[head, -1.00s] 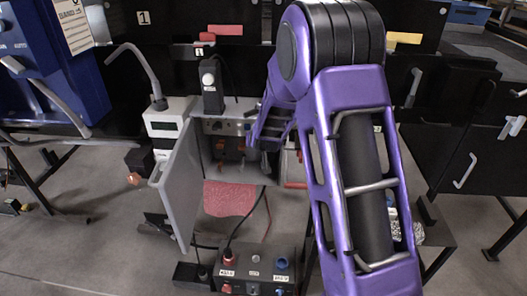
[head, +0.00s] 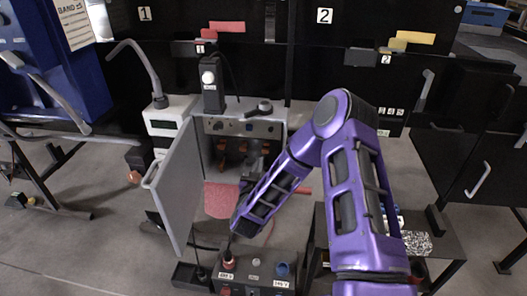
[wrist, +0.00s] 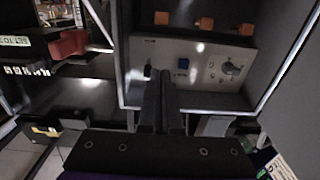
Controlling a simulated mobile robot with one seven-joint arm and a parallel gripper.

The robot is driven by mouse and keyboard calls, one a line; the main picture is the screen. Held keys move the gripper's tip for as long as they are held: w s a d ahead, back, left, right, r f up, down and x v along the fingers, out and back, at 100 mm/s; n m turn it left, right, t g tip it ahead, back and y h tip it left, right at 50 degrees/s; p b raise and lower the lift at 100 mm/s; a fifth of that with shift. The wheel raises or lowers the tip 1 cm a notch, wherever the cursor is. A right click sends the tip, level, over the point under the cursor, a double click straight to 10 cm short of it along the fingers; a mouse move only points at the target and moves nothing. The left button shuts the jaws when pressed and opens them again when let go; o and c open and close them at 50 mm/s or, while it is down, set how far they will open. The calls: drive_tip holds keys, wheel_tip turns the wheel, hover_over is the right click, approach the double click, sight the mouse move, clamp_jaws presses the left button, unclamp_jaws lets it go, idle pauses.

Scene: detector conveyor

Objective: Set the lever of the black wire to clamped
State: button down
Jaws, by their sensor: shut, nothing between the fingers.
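The open grey cabinet (head: 285,118) stands in the middle of the head view. Its panel carries orange levers (head: 220,146), which also show along the top of the wrist view (wrist: 207,22). I cannot tell which lever belongs to the black wire. A black cable (head: 229,240) rises from the box in front and is lost behind my forearm. My gripper (wrist: 162,78) is shut and empty, its fingertips in front of the panel near the blue square button (wrist: 183,65). It looks apart from the levers. In the head view my forearm hides most of it.
The cabinet door (head: 182,185) stands open on the left. A box with sockets (head: 255,263) sits in front, and a low table (head: 445,245) stands to the right. A rotary knob (wrist: 232,68) sits on the panel. A red pad (head: 220,200) lies below the panel.

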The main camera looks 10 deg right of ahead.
drive_tip(key=shift+s, duration=0.15)
hover_over(265, 152)
drive_tip(key=v, duration=0.5)
drive_tip(key=w+f, duration=0.1)
drive_tip(key=f, duration=0.1)
drive_tip(key=shift+w+d+f+b, duration=0.3)
drive_tip(key=shift+w+d, duration=0.1)
drive_tip(key=shift+w+f, duration=0.15)
drive_tip(key=shift+f, duration=0.3)
